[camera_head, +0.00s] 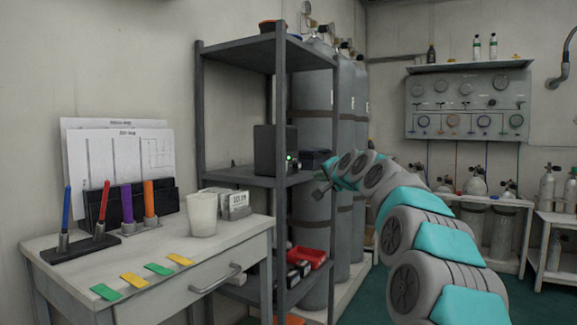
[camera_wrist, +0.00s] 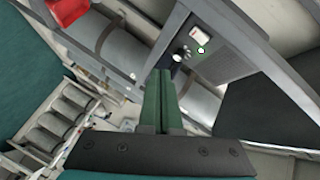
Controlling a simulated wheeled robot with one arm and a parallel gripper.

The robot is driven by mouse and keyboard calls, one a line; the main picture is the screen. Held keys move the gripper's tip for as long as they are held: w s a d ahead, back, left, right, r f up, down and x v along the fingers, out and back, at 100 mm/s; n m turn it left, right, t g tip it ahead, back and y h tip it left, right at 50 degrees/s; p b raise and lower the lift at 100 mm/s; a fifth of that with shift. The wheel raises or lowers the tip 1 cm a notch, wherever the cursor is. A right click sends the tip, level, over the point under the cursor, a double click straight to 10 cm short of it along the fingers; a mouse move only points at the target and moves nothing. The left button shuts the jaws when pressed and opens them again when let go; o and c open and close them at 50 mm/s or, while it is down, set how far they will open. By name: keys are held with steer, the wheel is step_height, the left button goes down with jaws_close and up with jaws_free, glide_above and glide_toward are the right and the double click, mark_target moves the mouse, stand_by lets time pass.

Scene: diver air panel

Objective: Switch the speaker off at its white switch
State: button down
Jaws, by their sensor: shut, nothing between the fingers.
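The speaker (camera_head: 271,150) is a dark box on the middle shelf of the grey rack, with a small green light on its front edge. In the wrist view its front panel (camera_wrist: 228,47) is tilted and carries a grille, a dark knob and a small round white spot. A white rectangular piece with a red mark, which looks like the white switch (camera_wrist: 197,36), sits beside them. Its on or off position is too small to tell. My gripper (camera_wrist: 162,73) is shut and empty, its fingers pointing towards the panel's lower left, apparently apart from it. In the head view my gripper (camera_head: 321,191) is right of the speaker.
The grey rack's post (camera_head: 280,200) stands close by the speaker. Tall gas cylinders (camera_head: 312,100) stand behind the rack. A red bin (camera_head: 306,257) is on the lower shelf. A desk (camera_head: 150,260) with a white cup (camera_head: 202,215) is at left.

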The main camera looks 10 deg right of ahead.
steer(key=shift+w+d+r+m+t, duration=0.3)
steer(key=shift+w+d+r+t, duration=0.1)
steer(key=shift+w+d+r, duration=0.25)
steer(key=shift+a, duration=0.1)
steer(key=shift+w+a+r+p, duration=0.15)
steer(key=shift+w+a+p, duration=0.7)
steer(key=shift+a+p, duration=0.25)
steer(key=shift+w+a+r+p, duration=0.15)
steer(key=shift+w+a+p, duration=0.7)
steer(key=shift+a, duration=0.3)
steer(key=shift+w+a+r+p, duration=0.15)
steer(key=shift+w+a+p, duration=0.65)
steer(key=shift+a+p, duration=0.3)
steer(key=shift+a+r, duration=0.1)
steer(key=shift+a, duration=0.05)
steer(key=shift+w+a+p, duration=0.25)
steer(key=shift+p, duration=0.1)
